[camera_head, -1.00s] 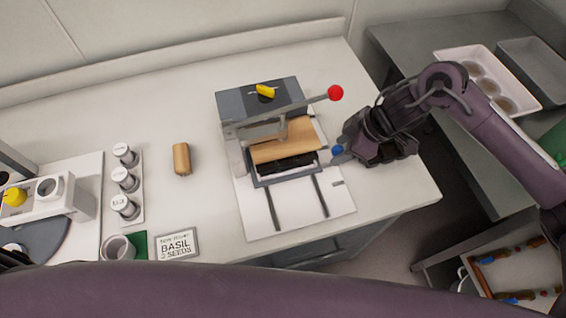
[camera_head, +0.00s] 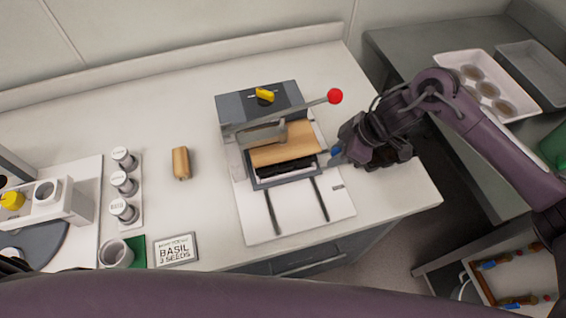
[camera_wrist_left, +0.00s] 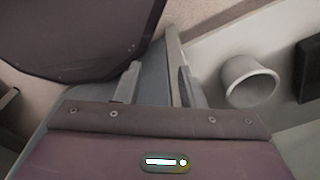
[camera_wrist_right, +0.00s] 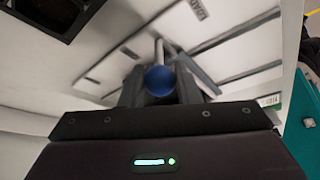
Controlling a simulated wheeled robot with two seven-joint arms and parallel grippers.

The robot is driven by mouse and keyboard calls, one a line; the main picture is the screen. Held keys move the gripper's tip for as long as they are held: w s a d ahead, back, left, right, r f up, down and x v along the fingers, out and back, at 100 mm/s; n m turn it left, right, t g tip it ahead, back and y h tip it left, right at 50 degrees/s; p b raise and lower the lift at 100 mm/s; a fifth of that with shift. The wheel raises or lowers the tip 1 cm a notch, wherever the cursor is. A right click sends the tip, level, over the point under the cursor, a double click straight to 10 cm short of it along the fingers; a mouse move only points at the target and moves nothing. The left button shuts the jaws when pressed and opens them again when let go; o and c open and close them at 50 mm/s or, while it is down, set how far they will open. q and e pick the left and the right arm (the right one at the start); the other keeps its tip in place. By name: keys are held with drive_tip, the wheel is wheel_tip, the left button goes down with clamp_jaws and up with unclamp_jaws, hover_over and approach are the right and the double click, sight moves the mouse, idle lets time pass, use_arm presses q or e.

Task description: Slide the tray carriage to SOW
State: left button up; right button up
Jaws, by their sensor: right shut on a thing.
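The tray carriage (camera_head: 290,180) is a grey frame with a black strip in it, on a white base with two dark rails (camera_head: 271,212) running toward the front. A tan wooden piece (camera_head: 285,148) lies just behind the black strip, partly under a grey lever arm. My right gripper (camera_head: 338,153) is at the carriage's right side, shut on the blue knob (camera_wrist_right: 160,80), which shows between its fingers in the right wrist view. My left gripper (camera_wrist_left: 157,85) has its fingers apart with nothing between them. No SOW label is readable.
The lever ends in a red ball (camera_head: 335,96); a yellow knob (camera_head: 264,95) sits on the grey block behind. The front rails are clear.

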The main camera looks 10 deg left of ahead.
drive_tip(key=shift+w+a+b, duration=0.2)
drive_tip(key=shift+w+a, duration=0.15)
drive_tip(key=shift+w, duration=0.45)
drive_tip(key=shift+w+a+b, duration=0.15)
drive_tip(key=shift+w+a, duration=0.15)
drive_tip(key=shift+w, duration=0.45)
drive_tip(key=shift+w+a+b, duration=0.2)
drive_tip(key=shift+w+a, duration=0.15)
drive_tip(key=shift+w, duration=0.45)
drive_tip(key=shift+w+a+b, duration=0.3)
drive_tip(key=shift+w+a, duration=0.05)
drive_tip(key=shift+w, duration=0.5)
drive_tip(key=shift+w+a+b, duration=0.3)
drive_tip(key=shift+w+b, duration=0.05)
drive_tip(key=shift+w, duration=0.45)
drive_tip(key=shift+w+a+b, duration=0.3)
drive_tip(key=shift+w+a, duration=0.05)
drive_tip(key=shift+w, duration=0.5)
drive_tip(key=o, duration=0.7)
drive_tip(key=shift+r, duration=0.1)
